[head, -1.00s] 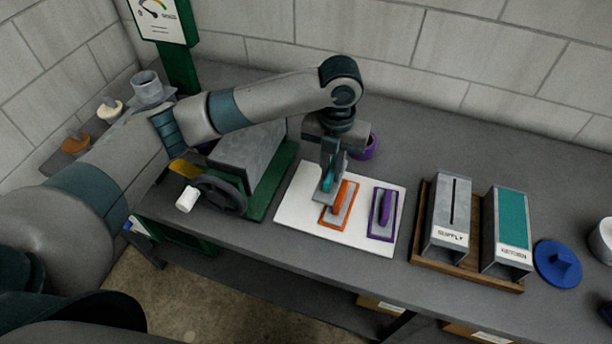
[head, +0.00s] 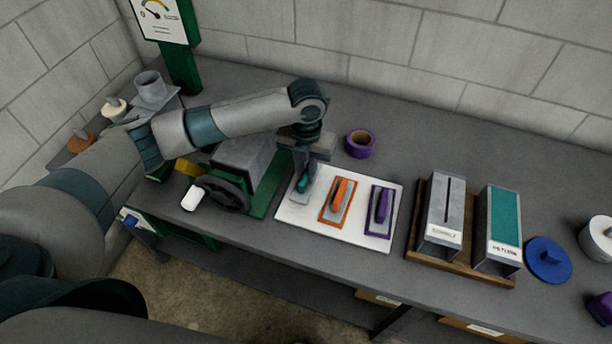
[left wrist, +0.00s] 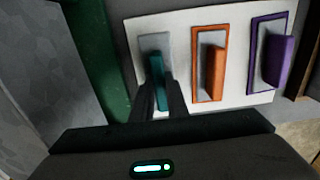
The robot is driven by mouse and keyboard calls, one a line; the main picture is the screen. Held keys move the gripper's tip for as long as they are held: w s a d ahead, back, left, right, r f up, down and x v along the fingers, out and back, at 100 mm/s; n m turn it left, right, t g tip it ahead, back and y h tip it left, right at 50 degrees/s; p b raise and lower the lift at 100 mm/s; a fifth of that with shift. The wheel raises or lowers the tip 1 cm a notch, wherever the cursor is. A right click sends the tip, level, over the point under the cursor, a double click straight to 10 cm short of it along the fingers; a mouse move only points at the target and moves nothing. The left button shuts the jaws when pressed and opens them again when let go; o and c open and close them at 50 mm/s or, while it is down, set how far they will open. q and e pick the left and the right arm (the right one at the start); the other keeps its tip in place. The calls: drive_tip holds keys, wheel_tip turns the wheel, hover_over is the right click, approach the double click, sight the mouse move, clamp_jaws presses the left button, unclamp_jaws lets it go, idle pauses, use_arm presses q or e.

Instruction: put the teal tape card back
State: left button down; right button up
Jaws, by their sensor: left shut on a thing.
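The teal tape card, a grey plate with a teal handle (left wrist: 157,68), is in my left gripper (left wrist: 160,92). Both fingers are shut on the handle. In the head view the gripper (head: 303,186) points down over the left end of the white board (head: 348,229), and the teal handle shows between the fingers. The card's grey plate (left wrist: 155,41) lines up beside the orange card; I cannot tell whether it touches the board. The fingers hide part of the card. My right gripper is not in view.
An orange card (head: 338,201) and a purple card (head: 380,205) lie on the board. A green-based machine with a handwheel (head: 222,195) stands close left of my gripper. A purple tape roll (head: 361,144) is behind; the supply (head: 441,215) and return (head: 498,230) boxes stand right.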

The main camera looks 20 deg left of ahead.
sight(306, 172)
use_arm(q)
drive_tip(key=shift+f+p, duration=0.45)
drive_tip(key=shift+f, duration=0.8)
drive_tip(key=shift+f, duration=0.1)
drive_tip(key=c, duration=1.7)
unclamp_jaws()
drive_tip(key=shift+c, duration=0.2)
wheel_tip(306, 172, up, 11)
drive_tip(key=b, duration=0.4)
drive_tip(key=shift+b, duration=0.35)
drive_tip(key=shift+r, duration=0.6)
